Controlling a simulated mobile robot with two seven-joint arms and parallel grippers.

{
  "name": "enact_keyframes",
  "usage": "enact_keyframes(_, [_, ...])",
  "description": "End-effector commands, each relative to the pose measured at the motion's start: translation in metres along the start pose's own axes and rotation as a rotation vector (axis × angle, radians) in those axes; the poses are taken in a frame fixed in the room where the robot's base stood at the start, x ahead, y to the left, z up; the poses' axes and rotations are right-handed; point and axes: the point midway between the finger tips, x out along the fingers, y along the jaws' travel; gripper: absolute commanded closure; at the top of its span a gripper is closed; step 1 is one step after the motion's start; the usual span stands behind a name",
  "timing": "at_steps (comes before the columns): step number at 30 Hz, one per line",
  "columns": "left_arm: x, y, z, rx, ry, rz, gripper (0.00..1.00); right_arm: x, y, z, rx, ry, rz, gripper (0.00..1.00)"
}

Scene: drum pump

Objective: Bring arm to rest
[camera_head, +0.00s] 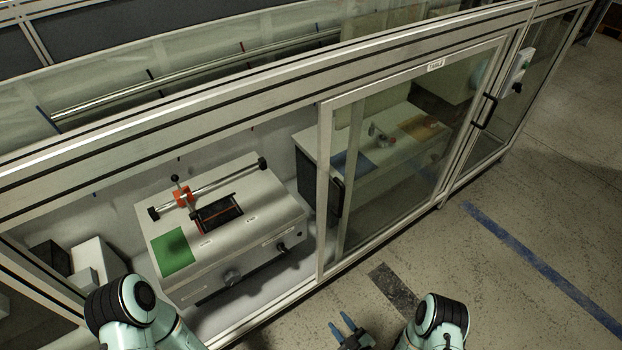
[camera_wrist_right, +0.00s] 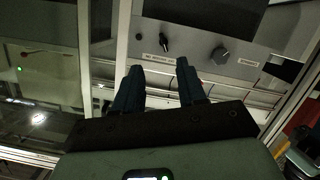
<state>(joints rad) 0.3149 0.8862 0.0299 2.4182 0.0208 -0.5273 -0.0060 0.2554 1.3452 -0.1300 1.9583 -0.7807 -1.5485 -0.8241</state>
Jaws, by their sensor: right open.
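My right gripper (camera_head: 346,328) is at the bottom middle of the head view, outside the enclosure and over the floor. Its two blue fingers are apart with nothing between them. In the right wrist view the fingers (camera_wrist_right: 158,88) also stand apart and empty, with the frame and the machine's front panel beyond them. My right arm (camera_head: 436,320) is at the lower right. My left arm (camera_head: 135,312) shows at the lower left; its gripper is out of view.
A framed glass enclosure runs across the view. Its sliding door (camera_head: 410,150) stands right of an open bay. In the bay is a white machine (camera_head: 225,255) with a green pad (camera_head: 172,252) and a slide with an orange block (camera_head: 184,196). Concrete floor (camera_head: 530,220) at right is clear.

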Motion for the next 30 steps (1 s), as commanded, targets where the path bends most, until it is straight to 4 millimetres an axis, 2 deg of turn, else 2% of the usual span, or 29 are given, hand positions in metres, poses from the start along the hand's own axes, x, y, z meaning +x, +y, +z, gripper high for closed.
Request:
enact_keyframes(1, [-0.027, 0.008, 0.004, 0.002, -0.015, 0.002, 0.62, -0.010, 0.011, -0.017, 0.079, -0.100, -0.016, 0.60])
enact_keyframes(5, [-0.062, 0.017, 0.021, 0.006, -0.074, 0.001, 0.62, -0.045, 0.013, -0.023, 0.349, -0.408, -0.049, 0.60])
enact_keyframes(8, [-0.091, 0.026, 0.033, 0.009, -0.126, 0.001, 0.62, -0.089, 0.008, -0.038, 0.610, -0.680, -0.049, 0.60])
enact_keyframes(12, [-0.129, 0.040, 0.045, 0.014, -0.191, 0.001, 0.62, -0.158, -0.008, -0.080, 0.978, -1.041, -0.011, 0.60])
enact_keyframes(15, [-0.146, 0.046, 0.049, 0.017, -0.220, 0.001, 0.62, -0.192, -0.019, -0.108, 1.157, -1.215, 0.021, 0.60])
enact_keyframes(18, [-0.154, 0.049, 0.051, 0.018, -0.237, 0.001, 0.62, -0.211, -0.026, -0.126, 1.260, -1.316, 0.045, 0.60])
enact_keyframes(21, [-0.156, 0.049, 0.053, 0.019, -0.244, 0.000, 0.62, -0.220, -0.030, -0.133, 1.304, -1.361, 0.055, 0.60])
enact_keyframes(30, [-0.156, 0.049, 0.053, 0.019, -0.244, 0.000, 0.62, -0.220, -0.030, -0.133, 1.304, -1.361, 0.055, 0.60])
